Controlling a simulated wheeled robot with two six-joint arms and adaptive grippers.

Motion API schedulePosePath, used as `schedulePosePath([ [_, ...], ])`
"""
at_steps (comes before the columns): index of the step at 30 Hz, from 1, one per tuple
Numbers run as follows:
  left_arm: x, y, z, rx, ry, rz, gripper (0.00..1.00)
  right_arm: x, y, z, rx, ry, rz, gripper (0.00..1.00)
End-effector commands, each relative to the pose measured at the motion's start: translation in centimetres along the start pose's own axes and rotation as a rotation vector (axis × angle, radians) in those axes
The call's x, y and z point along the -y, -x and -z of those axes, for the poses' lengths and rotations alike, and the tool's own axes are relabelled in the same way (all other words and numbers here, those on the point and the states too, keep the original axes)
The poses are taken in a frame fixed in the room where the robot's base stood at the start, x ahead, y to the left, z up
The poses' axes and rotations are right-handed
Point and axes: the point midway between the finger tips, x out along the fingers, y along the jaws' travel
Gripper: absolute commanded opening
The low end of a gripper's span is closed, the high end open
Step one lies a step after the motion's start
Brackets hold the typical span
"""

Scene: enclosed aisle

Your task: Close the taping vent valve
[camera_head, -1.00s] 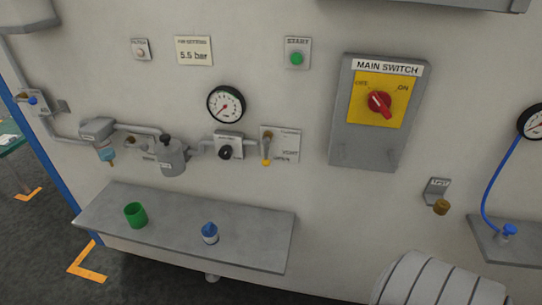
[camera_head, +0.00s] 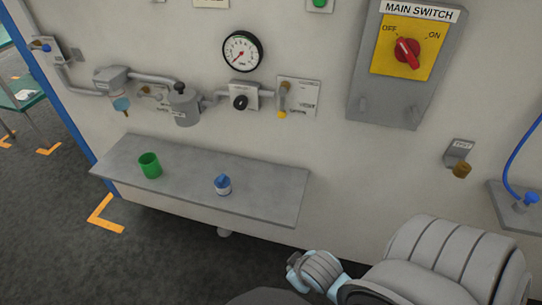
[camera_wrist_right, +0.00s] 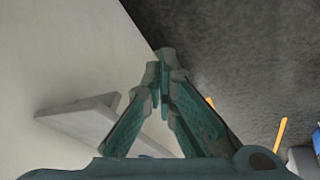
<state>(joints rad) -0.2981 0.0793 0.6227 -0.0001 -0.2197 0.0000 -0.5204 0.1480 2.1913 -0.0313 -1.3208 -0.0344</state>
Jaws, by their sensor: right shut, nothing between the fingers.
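The vent valve (camera_head: 283,95) is a small brass lever with a yellow tip that points down, on a white labelled plate (camera_head: 306,98) on the wall. The plate's small text is too blurred to read. My right arm comes in at the lower right of the head view, below and apart from the valve; its fingertips cannot be made out there. In the right wrist view my right gripper (camera_wrist_right: 163,80) is shut and empty, with wall and dark floor beyond it. The valve does not show in that view. My left gripper is not in view.
A grey shelf (camera_head: 265,192) juts from the wall below the valve, with a green cup (camera_head: 150,165) and a blue-capped bottle (camera_head: 223,185). A pressure gauge (camera_head: 242,51), a black knob (camera_head: 240,102) and the main switch box (camera_head: 386,103) are close by. A brass test fitting (camera_head: 461,169) sticks out at right.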

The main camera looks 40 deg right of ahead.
Motion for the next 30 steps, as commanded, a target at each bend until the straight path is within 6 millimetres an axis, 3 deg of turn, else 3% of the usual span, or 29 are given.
schedulePosePath([
  [9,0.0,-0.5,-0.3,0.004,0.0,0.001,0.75,-12.2,7.7,16.9,-0.476,0.578,-0.541,0.0],
  [12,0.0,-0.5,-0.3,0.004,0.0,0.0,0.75,-14.7,10.9,22.0,-0.591,0.802,-0.752,0.0],
  [15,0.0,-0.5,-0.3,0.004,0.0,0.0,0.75,-15.8,13.6,25.5,-0.664,0.987,-0.922,0.0],
  [19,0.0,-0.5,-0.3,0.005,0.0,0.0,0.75,-16.1,14.9,27.0,-0.693,1.082,-1.007,0.0],
  [30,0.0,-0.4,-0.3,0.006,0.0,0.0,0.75,-16.3,14.6,27.5,-0.693,1.077,-1.002,0.0],
])
